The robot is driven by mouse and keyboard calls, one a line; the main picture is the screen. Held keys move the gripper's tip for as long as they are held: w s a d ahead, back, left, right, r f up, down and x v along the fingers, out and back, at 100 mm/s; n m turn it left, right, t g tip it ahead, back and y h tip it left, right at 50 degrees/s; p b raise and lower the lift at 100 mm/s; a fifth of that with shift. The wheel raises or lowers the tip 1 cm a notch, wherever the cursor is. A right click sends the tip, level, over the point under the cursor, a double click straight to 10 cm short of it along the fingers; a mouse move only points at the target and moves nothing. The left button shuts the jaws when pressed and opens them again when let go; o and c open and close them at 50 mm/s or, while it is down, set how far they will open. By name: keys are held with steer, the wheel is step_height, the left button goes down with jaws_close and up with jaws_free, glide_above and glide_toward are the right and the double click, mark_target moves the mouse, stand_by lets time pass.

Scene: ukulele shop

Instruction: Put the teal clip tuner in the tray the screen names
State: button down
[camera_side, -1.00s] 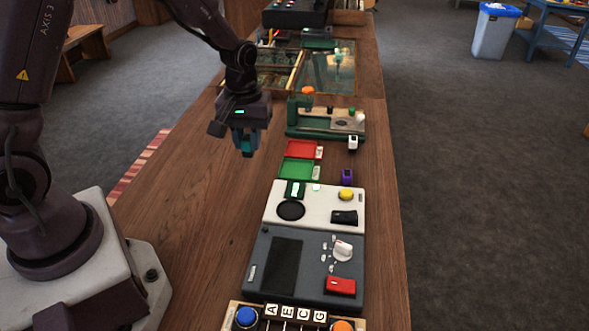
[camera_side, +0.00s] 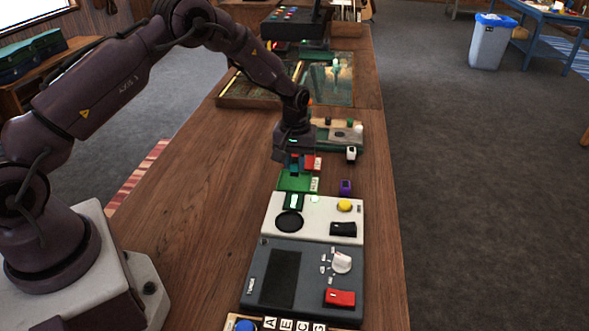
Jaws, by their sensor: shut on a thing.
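My gripper (camera_side: 294,168) is shut on the teal clip tuner (camera_side: 295,170), which is small and partly hidden by the fingers. It is over the red tray (camera_side: 312,164), near that tray's border with the green tray (camera_side: 298,183). The gripper covers much of the red tray, and I cannot tell how high the tuner is above it. Each tray has a small white label at its right, too small to read. A small dark green screen (camera_side: 293,202) with a pale mark stands at the back of the white device (camera_side: 318,228). Its mark is unreadable.
A purple clip tuner (camera_side: 345,187) and a white one (camera_side: 351,153) lie right of the trays. A dark grey device (camera_side: 270,280) lies in front. The wooden bench is clear on the left.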

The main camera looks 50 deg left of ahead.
steer(key=shift+f, duration=1.25)
steer(key=c, duration=1)
jaws_free()
steer(key=shift+f, duration=0.15)
steer(key=shift+o, duration=0.2)
steer(key=shift+s, duration=0.1)
